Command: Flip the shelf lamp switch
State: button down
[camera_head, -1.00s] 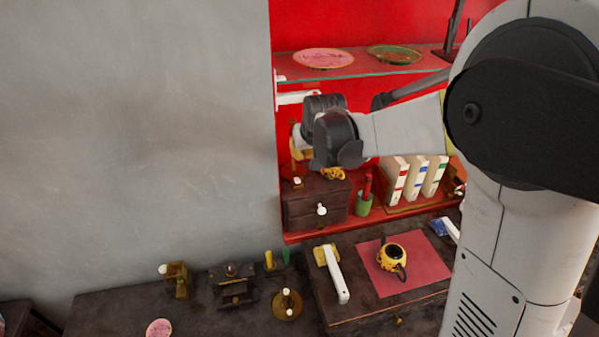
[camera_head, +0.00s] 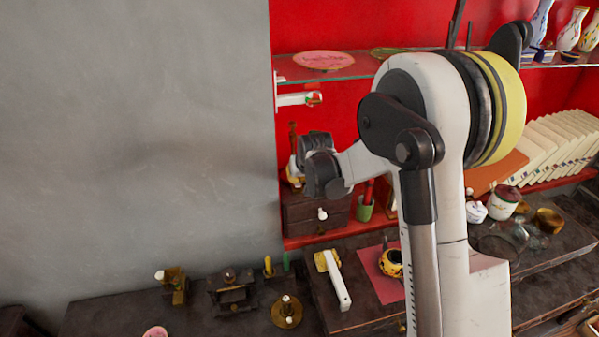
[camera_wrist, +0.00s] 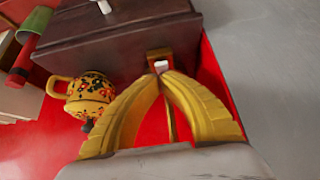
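My gripper (camera_wrist: 164,77) has two yellow fingers whose tips come together just in front of the white tip. I cannot tell whether they touch it. In the head view, my wrist hides most of the gripper, beside the same drawer box (camera_head: 318,213) on the red shelf. The switch cannot be made out clearly there.
A yellow patterned teapot (camera_wrist: 90,95) stands close left of my fingers. A red pen in a green cup (camera_head: 364,210) is right of the drawer box. The grey wall (camera_head: 150,130) is left.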

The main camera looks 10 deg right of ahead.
jog(key=shift+f, duration=0.1)
jog(key=shift+s+f+t+b, duration=0.1)
jog(key=shift+f+t+b, duration=0.2)
jog(key=shift+f+b, duration=0.4)
jog(key=shift+s+f+t+b, duration=0.15)
jog(key=shift+t+b, duration=0.25)
jog(key=shift+b, duration=0.45)
jog(key=shift+s+t+b, duration=0.15)
jog(key=shift+t+b, duration=0.25)
jog(key=shift+b, duration=0.15)
jog(key=shift+r+p, duration=0.3)
jog(key=shift+r, duration=0.05)
jog(key=shift+w, duration=0.3)
jog(key=shift+w+r, duration=0.15)
jog(key=shift+w, duration=0.45)
